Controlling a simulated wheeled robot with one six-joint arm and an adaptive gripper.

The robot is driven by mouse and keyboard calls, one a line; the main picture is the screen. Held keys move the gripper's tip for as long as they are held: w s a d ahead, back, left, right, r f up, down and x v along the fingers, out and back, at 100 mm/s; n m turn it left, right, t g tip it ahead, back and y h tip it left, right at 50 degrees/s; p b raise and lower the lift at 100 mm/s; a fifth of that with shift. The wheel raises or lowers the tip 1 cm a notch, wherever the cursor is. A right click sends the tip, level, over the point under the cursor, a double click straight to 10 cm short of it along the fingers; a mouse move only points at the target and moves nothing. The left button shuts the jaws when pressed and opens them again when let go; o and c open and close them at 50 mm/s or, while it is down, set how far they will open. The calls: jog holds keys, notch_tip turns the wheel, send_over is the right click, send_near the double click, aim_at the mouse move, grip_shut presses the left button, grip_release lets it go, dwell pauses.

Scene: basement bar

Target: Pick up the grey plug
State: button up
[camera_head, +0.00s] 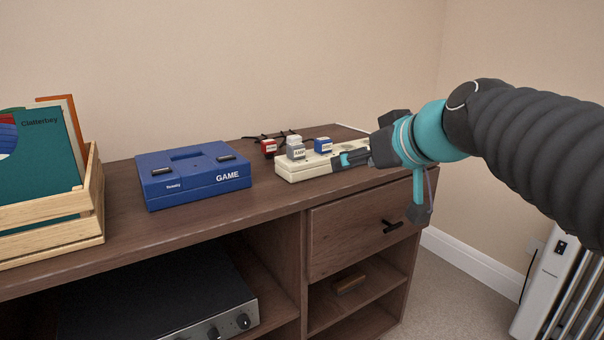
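The grey plug (297,152), a small block with a label too small to read surely, stands upright at the left end of a cream power strip (291,174) on the brown cabinet top. A white plug (293,139) shows just behind it, a blue plug (323,146) to its right and a red plug (268,147) to its left at the back. My gripper (343,160) reaches in from the right, its fingers pointing left over the right part of the strip. It is apart from the grey plug. The gap between the fingers cannot be made out; the gripper hides the strip's right end.
A blue GAME case (193,188) lies left of the strip. A wooden crate (50,237) of record sleeves stands at far left. The cabinet top (262,200) is clear in front of the strip. A wall is behind; a white radiator (553,287) stands at lower right.

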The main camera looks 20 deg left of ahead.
jog(key=n+y, duration=0.2)
send_near(299, 145)
jog(key=x, duration=0.5)
jog(key=shift+s+a, duration=0.15)
jog(key=shift+a, duration=0.15)
jog(key=shift+x, duration=3)
jog(key=shift+d+f, duration=0.1)
jog(key=shift+d, duration=0.1)
grip_shut()
